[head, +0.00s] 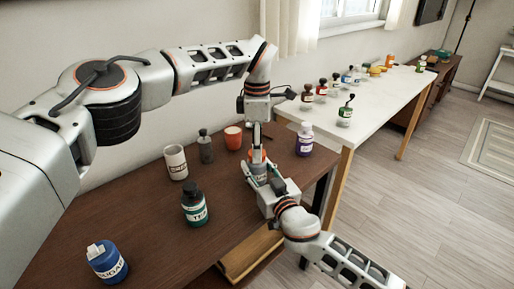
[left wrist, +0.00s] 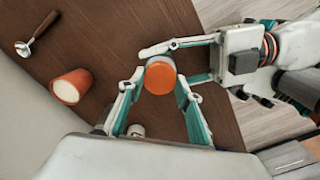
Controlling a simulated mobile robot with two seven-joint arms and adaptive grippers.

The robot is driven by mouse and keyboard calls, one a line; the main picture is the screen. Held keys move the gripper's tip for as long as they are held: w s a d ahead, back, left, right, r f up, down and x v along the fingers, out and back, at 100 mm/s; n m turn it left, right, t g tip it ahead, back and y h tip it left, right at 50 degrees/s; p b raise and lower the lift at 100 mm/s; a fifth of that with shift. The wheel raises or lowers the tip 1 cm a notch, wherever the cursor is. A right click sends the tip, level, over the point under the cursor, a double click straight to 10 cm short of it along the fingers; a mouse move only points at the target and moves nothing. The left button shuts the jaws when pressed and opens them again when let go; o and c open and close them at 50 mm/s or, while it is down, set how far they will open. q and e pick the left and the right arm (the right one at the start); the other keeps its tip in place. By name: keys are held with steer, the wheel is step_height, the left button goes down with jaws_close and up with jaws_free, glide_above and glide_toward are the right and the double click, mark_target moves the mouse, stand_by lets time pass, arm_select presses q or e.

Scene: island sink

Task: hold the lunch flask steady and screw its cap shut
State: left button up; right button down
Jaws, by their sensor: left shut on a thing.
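The lunch flask (head: 259,174) is a grey, labelled container standing on the brown table. Its orange cap (left wrist: 160,76) sits at the flask's top and also shows in the head view (head: 258,155). My left gripper (left wrist: 160,84) comes down from above, its two fingers shut on the cap from both sides. My right gripper (head: 260,179) comes in from the front right, low down, with its fingers on either side of the flask body. The left wrist view also shows these fingers reaching in from the right. The flask body is mostly hidden below the cap there.
A red cup (head: 233,138), a grey bottle (head: 205,148) and a white mug (head: 175,163) stand behind and left. The front middle tabletop is clear.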

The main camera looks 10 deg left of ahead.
arm_select(q)
steer(key=m, duration=0.5)
steer(key=shift+m, duration=0.3)
steer(key=m, duration=0.6)
steer(key=shift+m, duration=0.4)
steer(key=m, duration=0.4)
steer(key=shift+m, duration=0.4)
steer(key=o, duration=0.7)
